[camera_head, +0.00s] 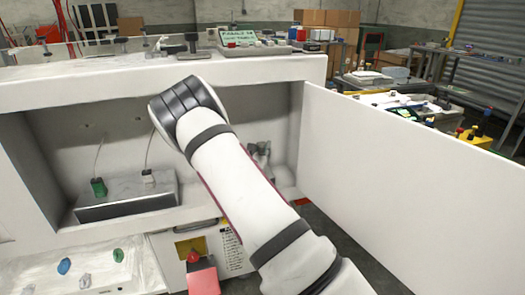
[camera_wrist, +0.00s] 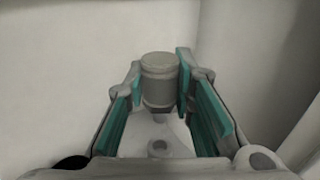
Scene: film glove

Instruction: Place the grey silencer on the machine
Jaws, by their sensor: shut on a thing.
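The grey silencer (camera_wrist: 159,76) is a short ribbed cylinder. In the wrist view it sits between the teal-padded fingertips of my gripper (camera_wrist: 160,88), which is shut on it. A pale surface lies close around and below it. I cannot tell whether the silencer touches anything besides the fingers. The machine (camera_head: 60,95) is a large white cabinet with an open recess in the head view. My arm reaches into the right part of this recess and hides most of my gripper and the silencer there.
A grey block (camera_head: 125,208) with a green connector (camera_head: 98,187) and thin cables sits in the recess at left. A white door panel (camera_head: 390,150) stands open at right. A red box (camera_head: 203,277) is below my arm. Cluttered tables stand behind.

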